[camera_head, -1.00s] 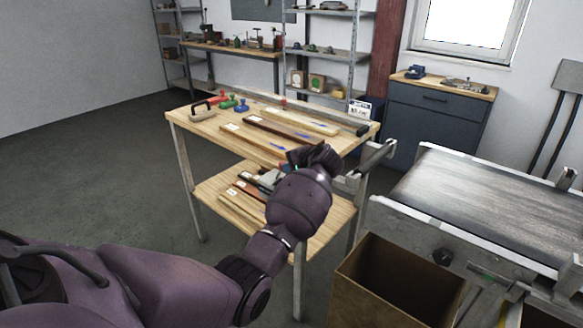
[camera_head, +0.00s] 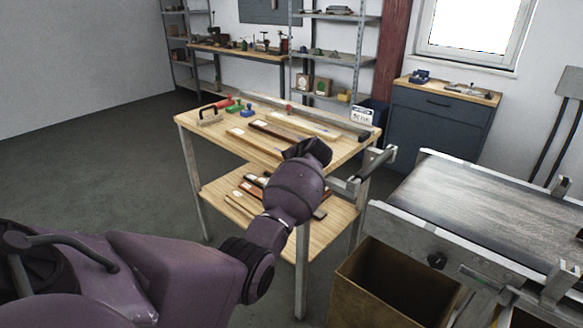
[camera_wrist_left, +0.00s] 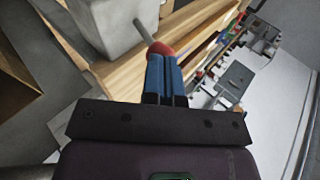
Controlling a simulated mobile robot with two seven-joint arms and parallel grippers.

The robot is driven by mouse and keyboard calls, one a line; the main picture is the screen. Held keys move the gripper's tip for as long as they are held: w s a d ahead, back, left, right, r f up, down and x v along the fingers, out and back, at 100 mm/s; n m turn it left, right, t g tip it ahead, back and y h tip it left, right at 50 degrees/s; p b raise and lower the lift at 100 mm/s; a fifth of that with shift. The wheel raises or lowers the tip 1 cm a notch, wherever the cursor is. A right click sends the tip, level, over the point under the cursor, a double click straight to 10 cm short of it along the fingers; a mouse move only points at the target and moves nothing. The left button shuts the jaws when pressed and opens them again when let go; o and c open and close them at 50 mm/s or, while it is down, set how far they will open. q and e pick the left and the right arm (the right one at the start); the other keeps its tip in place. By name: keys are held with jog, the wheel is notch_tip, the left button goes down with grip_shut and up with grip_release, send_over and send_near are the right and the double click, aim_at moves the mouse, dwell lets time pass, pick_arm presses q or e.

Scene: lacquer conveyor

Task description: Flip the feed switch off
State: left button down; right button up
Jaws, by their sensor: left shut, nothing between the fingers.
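In the left wrist view a grey box (camera_wrist_left: 108,24) carries a thin metal lever (camera_wrist_left: 143,32) with a red knob (camera_wrist_left: 159,49) at its end; this looks like the feed switch. My left gripper (camera_wrist_left: 165,62) has its blue fingers shut together with nothing between them. The fingertips overlap the red knob in the picture; I cannot tell whether they touch it. In the head view my left arm reaches over the right part of the wooden table, and its wrist hides the fingers. I cannot make out the switch there. My right gripper is not in view.
The wooden table (camera_head: 236,145) holds stamps, strips and a small sign (camera_head: 362,115). The conveyor (camera_head: 485,200) is at the right, with an open cardboard box (camera_head: 390,283) in front. A blue cabinet (camera_head: 435,122) and shelves stand behind. The floor at left is clear.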

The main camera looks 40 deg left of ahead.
pick_arm(q)
jog(key=a+h+p, duration=0.1)
jog(key=a+r+h+p, duration=0.1)
jog(key=h+p, duration=0.1)
jog(key=a+h+p, duration=0.1)
jog(key=a+p, duration=0.1)
jog(key=shift+w+r+g+h, duration=0.15)
jog(key=shift+r+g+h, duration=0.15)
jog(key=shift+a+f+n+h, duration=0.15)
jog(key=shift+a+n+h, duration=0.15)
jog(key=shift+a+h, duration=0.4)
jog(key=shift+h, duration=0.2)
jog(key=shift+a+f, duration=0.1)
jog(key=shift+f, duration=0.05)
jog(key=shift+w+r+p, duration=0.1)
jog(key=shift+r+p, duration=0.2)
jog(key=shift+p, duration=0.15)
jog(key=shift+r+p, duration=0.55)
jog(key=shift+p, duration=0.1)
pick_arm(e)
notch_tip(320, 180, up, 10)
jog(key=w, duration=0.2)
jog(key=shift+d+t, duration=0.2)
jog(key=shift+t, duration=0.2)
